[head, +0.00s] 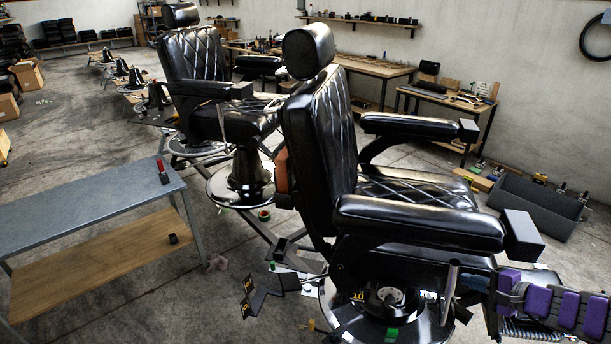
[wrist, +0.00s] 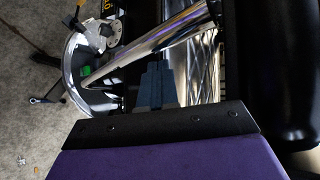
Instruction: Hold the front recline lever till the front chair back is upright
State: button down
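The front barber chair has a black quilted back (head: 322,140), which leans a little backward from the seat (head: 415,190). A chrome recline lever (head: 449,292) stands at the near side of the chair, below the armrest. It shows in the wrist view as a bright rod (wrist: 150,48) running diagonally. My gripper (head: 466,284) comes in from the right beside the lever. In the wrist view, its dark fingers (wrist: 156,72) lie close together, with their tips at the rod's lower edge. I cannot tell whether they touch it.
A second black chair (head: 195,75) stands behind. A grey-topped bench (head: 90,208) is at left. The round chair base (wrist: 78,65) lies below the lever. The near armrest (head: 420,222) hangs above my gripper. A dark bin (head: 535,208) sits at right. Open floor lies at upper left.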

jog(key=shift+a, duration=0.15)
jog(key=shift+w+a+f, duration=0.1)
jog(key=shift+a, duration=0.35)
dwell(0.3)
jog(key=shift+w+a+f+b, duration=0.15)
jog(key=shift+a+b, duration=0.15)
jog(key=shift+a, duration=0.1)
jog(key=shift+w+a+f+b, duration=0.1)
jog(key=shift+a+b, duration=0.15)
jog(key=shift+a, duration=0.1)
jog(key=d, duration=0.1)
jog(key=d+p, duration=0.1)
jog(key=s+d+r+p, duration=0.1)
jog(key=shift+d, duration=0.35)
dwell(0.8)
